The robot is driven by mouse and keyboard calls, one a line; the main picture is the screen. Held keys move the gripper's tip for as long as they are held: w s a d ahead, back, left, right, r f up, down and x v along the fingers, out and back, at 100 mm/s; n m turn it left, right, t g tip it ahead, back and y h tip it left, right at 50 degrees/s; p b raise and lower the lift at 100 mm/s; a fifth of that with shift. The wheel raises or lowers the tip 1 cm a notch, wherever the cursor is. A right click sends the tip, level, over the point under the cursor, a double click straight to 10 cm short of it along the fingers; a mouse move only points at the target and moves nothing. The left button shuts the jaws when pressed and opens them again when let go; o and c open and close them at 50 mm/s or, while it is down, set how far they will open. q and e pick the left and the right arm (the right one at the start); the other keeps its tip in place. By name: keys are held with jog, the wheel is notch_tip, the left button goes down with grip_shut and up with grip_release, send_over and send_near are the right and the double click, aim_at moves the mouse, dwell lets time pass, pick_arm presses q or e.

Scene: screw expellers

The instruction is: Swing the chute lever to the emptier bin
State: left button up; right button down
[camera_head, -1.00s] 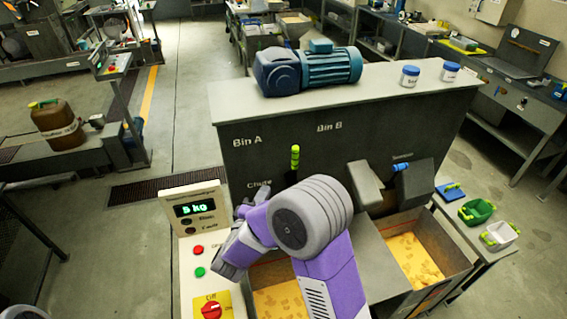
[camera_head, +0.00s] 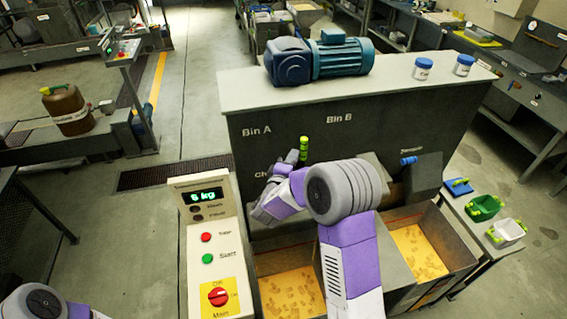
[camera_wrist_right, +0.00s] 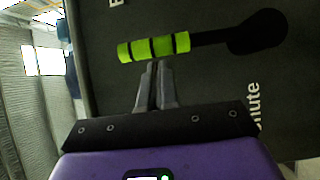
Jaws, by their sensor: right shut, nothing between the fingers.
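The chute lever (camera_head: 303,148) has a bright green grip with dark bands and stands nearly upright against the dark panel. In the right wrist view, its green grip (camera_wrist_right: 153,47) and black arm run to a round black pivot (camera_wrist_right: 257,31). My right gripper (camera_head: 290,163) is shut and empty. In the wrist view its fingertips (camera_wrist_right: 154,66) are right at the grip's side; I cannot tell whether they touch. Below are the left bin (camera_head: 290,261) and right bin (camera_head: 462,247), both holding yellow material. My arm hides part of the left bin. My left gripper is out of view.
A control box (camera_head: 214,288) with a "6 kg" display and buttons stands left of the bins. A blue motor (camera_head: 320,62) and two jars (camera_head: 422,69) sit on the ledge.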

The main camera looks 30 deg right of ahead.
aim_at(306, 147)
jog(key=shift+d, duration=0.25)
jog(key=s+d+m+g+y+p, duration=0.1)
jog(key=d+m+y+p, duration=0.1)
jog(key=d+m+p, duration=0.2)
jog(key=shift+s+d+r+y+p, duration=0.15)
jog(key=shift+s+d+y+p, duration=0.2)
jog(key=shift+d, duration=0.65)
jog(key=a+r+p, duration=0.1)
jog(key=a+p, duration=0.1)
jog(key=a+r+p, duration=0.1)
jog(key=shift+w+a+r+p, duration=0.15)
jog(key=shift+a+p, duration=0.2)
jog(key=shift+a, duration=0.05)
jog(key=b+v, duration=0.1)
jog(key=v, duration=0.9)
